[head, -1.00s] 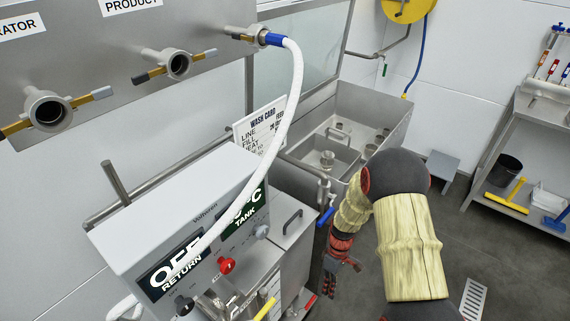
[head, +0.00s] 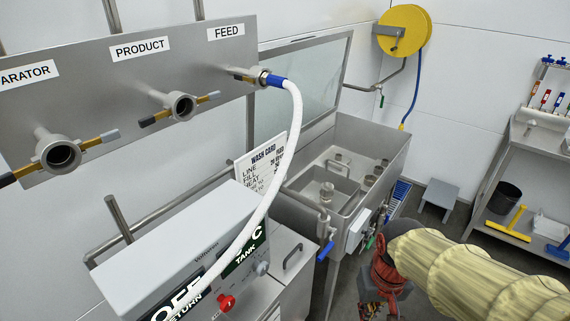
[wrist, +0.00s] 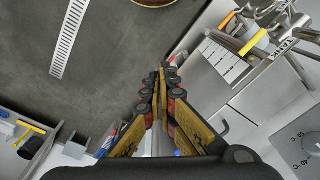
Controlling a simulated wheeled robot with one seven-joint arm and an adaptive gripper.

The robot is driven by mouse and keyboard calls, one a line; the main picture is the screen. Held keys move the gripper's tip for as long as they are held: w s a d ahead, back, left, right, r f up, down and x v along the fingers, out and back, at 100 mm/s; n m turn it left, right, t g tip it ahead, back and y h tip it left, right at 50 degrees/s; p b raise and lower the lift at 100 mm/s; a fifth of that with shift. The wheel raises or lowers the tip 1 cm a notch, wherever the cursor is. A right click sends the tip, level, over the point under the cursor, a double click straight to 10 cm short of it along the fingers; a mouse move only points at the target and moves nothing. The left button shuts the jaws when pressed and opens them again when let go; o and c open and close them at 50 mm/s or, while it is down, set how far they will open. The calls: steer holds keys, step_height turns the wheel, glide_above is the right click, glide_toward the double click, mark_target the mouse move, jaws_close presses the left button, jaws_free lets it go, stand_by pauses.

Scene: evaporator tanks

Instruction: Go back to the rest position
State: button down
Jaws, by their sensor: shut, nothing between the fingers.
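My gripper (wrist: 160,80) points down toward the floor in the wrist view, its fingers together and nothing between them. In the head view my arm comes in from the lower right, and my gripper (head: 378,305) hangs at the bottom edge, partly cut off. It is to the right of the grey control unit (head: 185,245) and in front of the steel sink (head: 370,150), apart from both.
A white hose (head: 295,130) runs from the FEED port down past the control unit. A steel shelf (head: 490,190) with a black bucket (head: 503,198) stands at the right. A grey stool (head: 438,195) is by the back wall. Open floor (wrist: 100,75) lies beneath my gripper.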

steer(key=s+r+t+p, duration=0.1)
steer(key=s+r+t, duration=0.3)
steer(key=r, duration=0.9)
steer(key=shift+s+d+t, duration=0.25)
steer(key=shift+s+t, duration=0.15)
steer(key=shift+s, duration=0.15)
steer(key=c, duration=2.6)
jaws_free()
